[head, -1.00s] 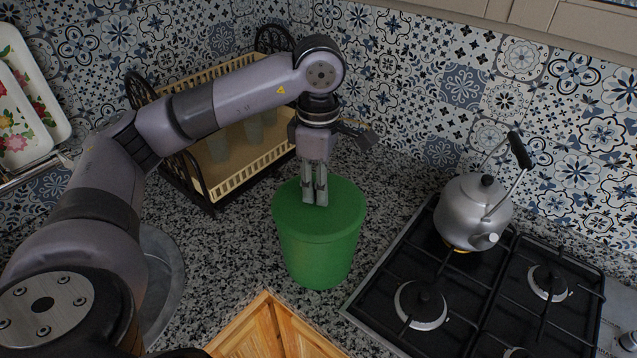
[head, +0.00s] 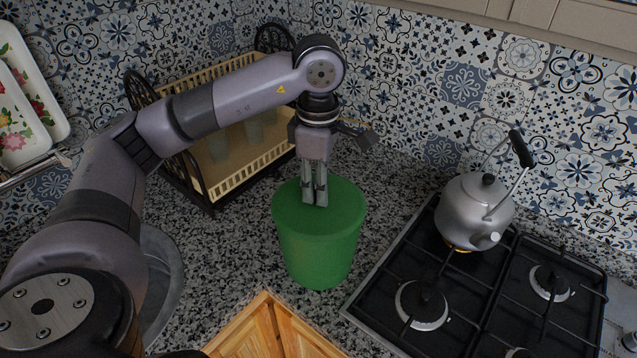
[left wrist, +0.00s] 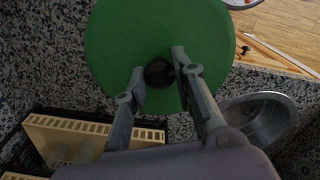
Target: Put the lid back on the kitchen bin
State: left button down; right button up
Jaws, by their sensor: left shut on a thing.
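The green kitchen bin (head: 319,255) stands upright on the speckled counter. Its round green lid (head: 345,205) sits on top, level and covering the mouth as far as the head view shows. My left gripper (head: 315,200) points straight down over the lid's middle, its fingers shut on the lid's knob, which the fingers hide in the head view. In the left wrist view the lid (left wrist: 150,30) fills the upper middle, and its dark round knob (left wrist: 158,73) is between the fingertips of the left gripper (left wrist: 160,75). My right gripper is not in view.
A dish rack (head: 235,160) stands behind and left of the bin. A steel kettle (head: 472,210) sits on the black gas hob (head: 450,310) to the right. A round sink (head: 165,280) is at left, partly behind my arm. A wooden board edge (head: 265,330) is in front.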

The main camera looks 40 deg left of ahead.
pick_arm(q)
jog(key=c, duration=1.2)
grip_release()
jog(key=shift+c, duration=0.2)
jog(key=shift+o, duration=0.4)
jog(key=o, duration=0.4)
jog(key=shift+r, duration=0.1)
jog(key=shift+r+p, duration=2.15)
jog(key=shift+r, duration=1.3)
jog(key=shift+f, duration=0.1)
